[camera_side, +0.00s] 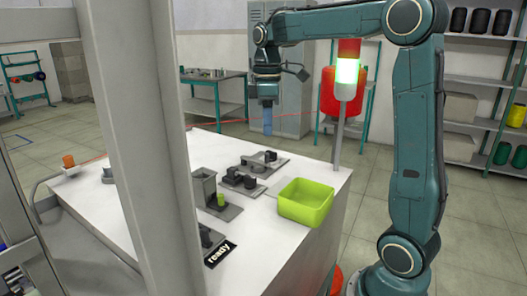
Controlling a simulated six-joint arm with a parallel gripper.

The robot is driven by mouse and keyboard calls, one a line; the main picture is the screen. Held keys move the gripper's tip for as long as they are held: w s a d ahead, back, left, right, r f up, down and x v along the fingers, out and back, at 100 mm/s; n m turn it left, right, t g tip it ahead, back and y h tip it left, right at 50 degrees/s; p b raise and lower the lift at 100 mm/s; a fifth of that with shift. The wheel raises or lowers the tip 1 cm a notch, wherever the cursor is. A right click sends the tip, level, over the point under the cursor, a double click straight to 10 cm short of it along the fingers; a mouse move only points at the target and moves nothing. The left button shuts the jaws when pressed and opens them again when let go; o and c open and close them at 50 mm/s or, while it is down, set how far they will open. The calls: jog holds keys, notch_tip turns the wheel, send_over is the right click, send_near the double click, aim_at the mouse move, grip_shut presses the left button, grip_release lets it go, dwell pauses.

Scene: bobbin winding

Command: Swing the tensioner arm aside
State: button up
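My gripper (267,132) points straight down above the back part of the white table (110,207). A narrow blue-grey piece shows at its tip; I cannot tell whether it is the fingers or something held, nor whether the gripper is open or shut. It is clear of the fixtures below. A grey plate with small dark parts (265,160) lies beneath it, and another plate with dark blocks (239,178) lies closer to the camera. I cannot tell which part is the tensioner arm. A thin red thread runs across the view near the gripper's tip.
A lime-green bin (305,202) stands at the table's right edge. A grey upright box (204,186) stands left of it, with a small green cylinder (221,199) beside it. An orange spool (68,161) is at the far left. A signal lamp (347,70) glows green. A grey pillar (143,130) hides part of the table.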

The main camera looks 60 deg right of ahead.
aim_at(266, 154)
jog(key=shift+f, duration=0.1)
jog(key=shift+f, duration=3.55)
jog(key=c, duration=0.6)
jog(key=shift+o, duration=0.2)
jog(key=shift+a, duration=0.1)
jog(key=shift+w+a, duration=0.2)
jog(key=shift+a, duration=0.6)
